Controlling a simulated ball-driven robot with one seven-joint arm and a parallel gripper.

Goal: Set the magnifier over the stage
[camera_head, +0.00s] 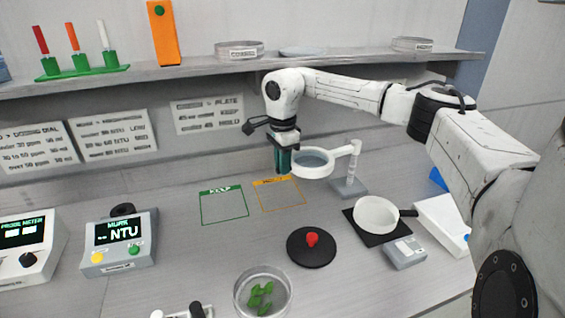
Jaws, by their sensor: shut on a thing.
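The magnifier (313,161) is a white ring with a grey-blue lens, on an arm from a clear post with a grey base (348,187). My gripper (284,165) points down at the ring's left edge, shut on the magnifier's rim; the contact is small and partly hidden. A black round disc (298,256) with a red piece (312,239) on it lies in front of the magnifier; it may be the stage. The lens is behind the disc, not above it in this view.
A white round dish with a black handle (374,220) lies on a black mat at right, by a small grey device (404,252). A glass dish of leaves (263,291) is in front. Green (224,206) and orange (280,194) outlined areas look empty. Meters stand left; a shelf (200,69) runs behind.

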